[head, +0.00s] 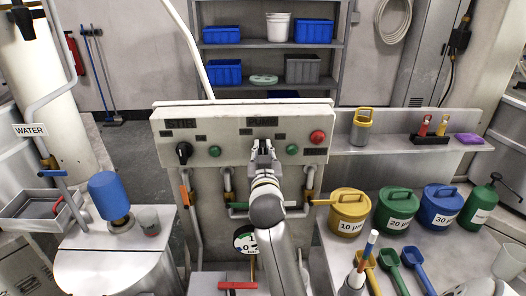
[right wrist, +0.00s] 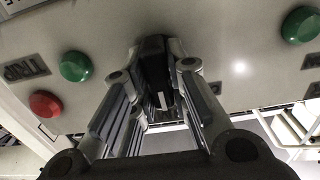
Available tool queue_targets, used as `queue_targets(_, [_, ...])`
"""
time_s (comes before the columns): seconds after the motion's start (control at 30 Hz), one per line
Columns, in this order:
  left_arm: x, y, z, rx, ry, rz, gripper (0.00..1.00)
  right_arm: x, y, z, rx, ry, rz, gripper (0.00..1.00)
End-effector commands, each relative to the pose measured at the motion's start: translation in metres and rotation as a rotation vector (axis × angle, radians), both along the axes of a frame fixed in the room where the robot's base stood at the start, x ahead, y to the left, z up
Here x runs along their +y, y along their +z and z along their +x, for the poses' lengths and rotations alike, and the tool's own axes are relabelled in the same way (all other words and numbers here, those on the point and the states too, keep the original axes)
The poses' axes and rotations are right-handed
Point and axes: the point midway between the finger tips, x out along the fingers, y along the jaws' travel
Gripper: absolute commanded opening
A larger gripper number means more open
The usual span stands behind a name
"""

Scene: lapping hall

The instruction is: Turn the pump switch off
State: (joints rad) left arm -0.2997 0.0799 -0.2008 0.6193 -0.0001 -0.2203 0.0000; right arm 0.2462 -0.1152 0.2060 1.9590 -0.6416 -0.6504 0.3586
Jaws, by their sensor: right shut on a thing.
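The control panel (head: 240,170) is a pale box front facing me. My right gripper (head: 263,148) reaches its middle, just below a dark label (head: 262,121). In the right wrist view my right gripper (right wrist: 158,88) is shut on a black switch knob (right wrist: 153,62) with a white pointer mark. The fingers lie on both sides of the knob. In the head view the gripper hides this knob, and the label is too small to read surely. Another black knob (head: 184,150) sits at the panel's left. My left gripper is not in view.
Green buttons (head: 214,151) (head: 292,149) and a red button (head: 318,137) sit on the panel near the gripped knob. Pipes with valves run below. A bench at right holds yellow (head: 349,214), green (head: 397,213) and blue (head: 440,209) lidded pots.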

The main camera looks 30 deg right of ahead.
Motion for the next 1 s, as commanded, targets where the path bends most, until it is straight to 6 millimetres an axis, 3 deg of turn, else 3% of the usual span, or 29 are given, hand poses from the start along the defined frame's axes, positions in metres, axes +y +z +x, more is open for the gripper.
queue_targets(0.4, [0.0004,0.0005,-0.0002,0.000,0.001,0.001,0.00,-0.0004,0.0031,0.0001,-0.001,-0.001,-0.014,0.00])
queue_targets(0.43, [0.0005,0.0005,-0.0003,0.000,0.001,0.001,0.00,-0.0004,0.0031,0.0001,-0.001,-0.001,-0.014,0.18])
queue_targets(0.6, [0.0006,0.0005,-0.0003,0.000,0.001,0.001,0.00,-0.0003,0.0022,0.0001,0.001,-0.001,-0.011,0.38])
queue_targets(0.87, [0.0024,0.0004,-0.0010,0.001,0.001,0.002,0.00,-0.0001,0.0013,0.0000,0.002,0.000,-0.009,0.38])
queue_targets(1.0, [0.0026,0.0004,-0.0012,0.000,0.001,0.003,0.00,-0.0004,0.0108,0.0002,-0.001,-0.002,-0.010,0.38])
